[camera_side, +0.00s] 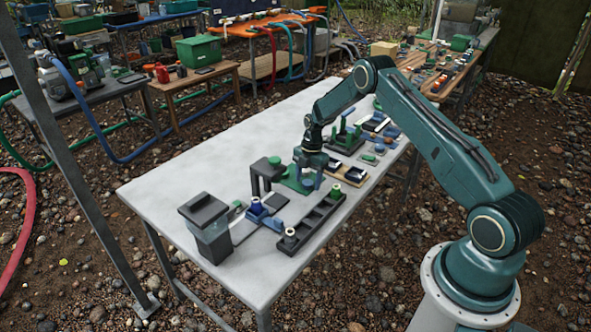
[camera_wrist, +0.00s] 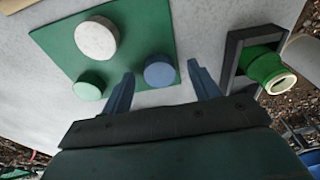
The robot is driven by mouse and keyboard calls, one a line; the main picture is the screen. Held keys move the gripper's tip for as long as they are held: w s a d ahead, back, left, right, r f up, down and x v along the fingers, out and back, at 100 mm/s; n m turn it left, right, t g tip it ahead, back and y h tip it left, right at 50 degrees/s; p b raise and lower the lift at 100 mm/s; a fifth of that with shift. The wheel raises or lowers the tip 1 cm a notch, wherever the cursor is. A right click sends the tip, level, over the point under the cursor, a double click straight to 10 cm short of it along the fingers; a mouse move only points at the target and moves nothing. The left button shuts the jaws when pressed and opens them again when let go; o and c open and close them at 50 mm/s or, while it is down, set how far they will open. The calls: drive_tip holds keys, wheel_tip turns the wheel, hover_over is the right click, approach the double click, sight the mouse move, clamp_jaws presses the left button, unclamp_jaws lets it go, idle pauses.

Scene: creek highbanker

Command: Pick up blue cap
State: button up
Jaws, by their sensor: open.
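The blue cap (camera_wrist: 159,75) is a small round disc on the right edge of a green plate (camera_wrist: 125,40) in the wrist view. My gripper (camera_wrist: 160,68) is open, with one blue finger on each side of the cap in the picture. I cannot tell how far above the cap the fingertips are. In the side view my gripper (camera_side: 310,176) is low over the green plate (camera_side: 292,182), and the blue cap cannot be made out there.
A larger white cap (camera_wrist: 96,38) and a pale green cap (camera_wrist: 89,86) share the plate. A dark holder (camera_wrist: 233,52) with a green fitting (camera_wrist: 267,68) stands close to the right finger. In the side view a dark tray (camera_side: 310,222) and a grey box (camera_side: 205,228) stand nearer the front.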

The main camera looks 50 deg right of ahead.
sight(308, 182)
drive_tip(key=shift+f, duration=0.1)
idle(0.4)
drive_tip(key=c, duration=1.1)
drive_tip(key=shift+o, duration=0.2)
wheel_tip(308, 182, up, 20)
idle(0.6)
